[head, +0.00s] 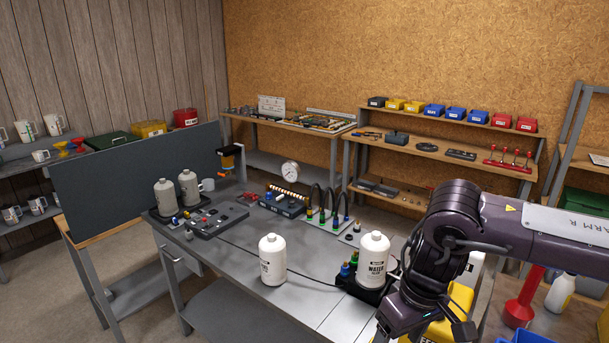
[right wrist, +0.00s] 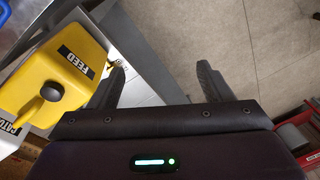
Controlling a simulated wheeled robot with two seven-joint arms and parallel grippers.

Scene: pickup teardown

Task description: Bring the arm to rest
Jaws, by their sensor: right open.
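My right arm (head: 470,235) comes in from the right in the head view and bends downward beside the front right end of the grey bench (head: 240,243). Its fingertips are not clear in that view. In the right wrist view my right gripper (right wrist: 162,82) is open, with nothing between its two dark fingers. It points at the bare floor (right wrist: 195,40), beside the yellow container marked FEED (right wrist: 62,75). My left gripper is in neither view.
A white bottle (head: 272,259) and a WATER bottle (head: 373,258) stand near the bench's front right. Two grey bottles (head: 189,187) stand at its left end. A red funnel-shaped thing (head: 523,300) is right of my arm. A red box (right wrist: 297,138) is at the wrist view's right edge.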

